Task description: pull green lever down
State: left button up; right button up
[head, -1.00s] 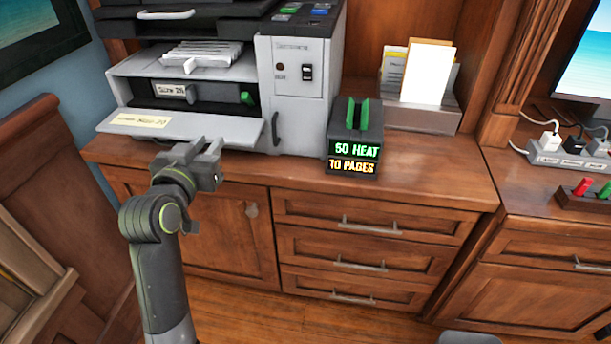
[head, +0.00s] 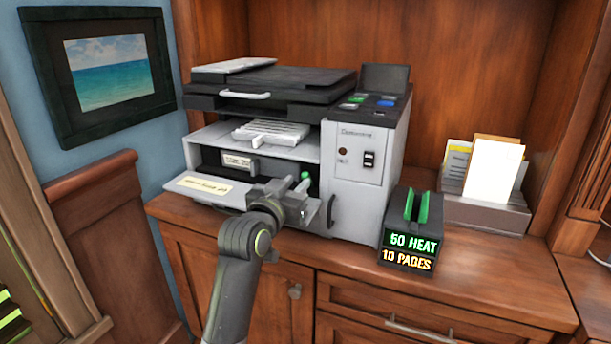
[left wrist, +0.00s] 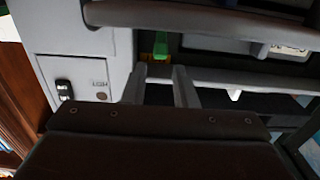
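A small green lever (head: 305,177) sits inside the open front of the grey printer (head: 360,185), at the right end of the lower bay. It also shows in the left wrist view (left wrist: 160,45), just beyond my fingertips and between their lines. My left gripper (head: 300,196) is in front of the bay, near the lever and over the right part of the folded-down tray panel. In the left wrist view its two fingers (left wrist: 160,78) stand apart with nothing between them. I cannot tell whether they touch the lever. My right gripper is not in view.
A black box (head: 408,235) with green uprights, reading "50 HEAT" and "10 PAGES", stands right of the printer. A paper holder (head: 485,212) is behind it. The folded-down panel (head: 205,190) juts out at the left. The counter (head: 500,275) is clear at the front right.

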aim_at(304, 174)
pick_arm(q)
jog(key=x, duration=0.4)
jog(key=shift+w+d, duration=0.15)
jog(key=shift+w, duration=0.2)
jog(key=shift+w+d, duration=0.2)
jog(key=shift+w, duration=0.45)
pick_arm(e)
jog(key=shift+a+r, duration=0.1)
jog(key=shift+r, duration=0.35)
pick_arm(q)
jog(key=shift+c, duration=0.4)
